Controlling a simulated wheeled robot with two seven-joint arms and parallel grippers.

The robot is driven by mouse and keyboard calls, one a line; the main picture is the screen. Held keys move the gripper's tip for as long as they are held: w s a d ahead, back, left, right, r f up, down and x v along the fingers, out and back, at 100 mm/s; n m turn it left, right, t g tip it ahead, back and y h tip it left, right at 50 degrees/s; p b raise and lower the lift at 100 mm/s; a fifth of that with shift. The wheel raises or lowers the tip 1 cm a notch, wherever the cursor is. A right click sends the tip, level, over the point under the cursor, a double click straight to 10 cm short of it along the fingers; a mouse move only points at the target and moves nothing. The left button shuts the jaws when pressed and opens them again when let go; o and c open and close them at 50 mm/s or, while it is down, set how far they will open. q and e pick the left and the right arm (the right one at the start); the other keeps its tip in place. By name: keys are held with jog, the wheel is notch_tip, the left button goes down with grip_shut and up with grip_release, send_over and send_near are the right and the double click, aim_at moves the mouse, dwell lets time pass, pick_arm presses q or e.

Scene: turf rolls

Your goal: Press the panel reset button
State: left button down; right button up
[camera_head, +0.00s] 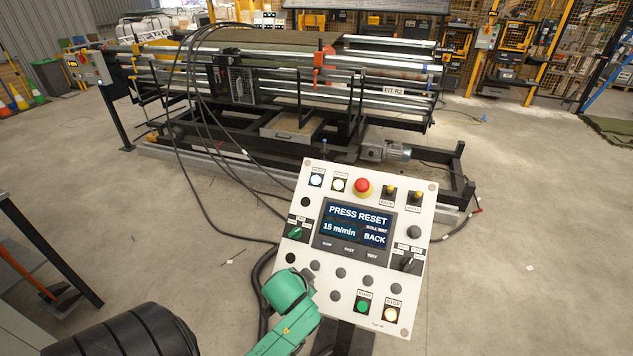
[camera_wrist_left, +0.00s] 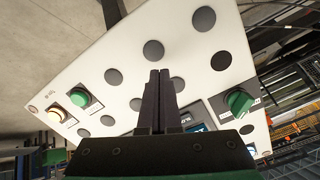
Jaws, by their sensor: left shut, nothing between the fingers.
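The white control panel (camera_head: 405,290) stands in front of me, tilted on a post. Its screen (camera_head: 357,226) reads "PRESS RESET", "15 m/min" and "BACK". Two pale round buttons, one bluish (camera_head: 316,180) and one white (camera_head: 339,185), sit at the top left; their small labels are too blurred to read. A red mushroom button (camera_head: 362,187) is beside them. My left gripper (camera_wrist_left: 160,76) is shut and empty in the wrist view, its tips over the panel's lower face (camera_wrist_left: 205,62). In the head view my green wrist hides the fingers at the panel's lower left. Contact cannot be told.
The panel also carries a green START button (camera_head: 363,306), a lit STOP button (camera_head: 391,313), a green selector knob (camera_head: 295,232), a black selector (camera_head: 407,264) and several dark round caps. Cables hang to its left. A long roller machine (camera_head: 300,85) stands behind.

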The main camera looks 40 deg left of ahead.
pick_arm(q)
jog(key=w+a+r+t, duration=0.1)
jog(key=w+a+r, duration=0.1)
jog(key=r, duration=0.1)
jog(key=w+a+r+t+y, duration=0.1)
jog(key=w+a+r, duration=0.1)
jog(key=w+r, duration=0.1)
jog(key=w+a+r+t+y+p, duration=0.1)
jog(key=w+a+r, duration=0.1)
jog(key=r, duration=0.1)
jog(key=shift+w+r+t, duration=0.2)
jog(key=shift+r+t, duration=0.1)
jog(key=shift+r, duration=0.05)
jog(key=w+a+r+m+t+y, duration=0.1)
jog(key=w+a+r+t, duration=0.1)
jog(key=r, duration=0.5)
jog(key=w+a+r+m+t+y+p, duration=0.1)
jog(key=w+a+r+t, duration=0.2)
jog(key=r, duration=0.4)
jog(key=shift+w+a+r, duration=0.2)
jog(key=shift+a+r, duration=0.05)
jog(key=shift+r, duration=0.05)
jog(key=shift+f, duration=0.1)
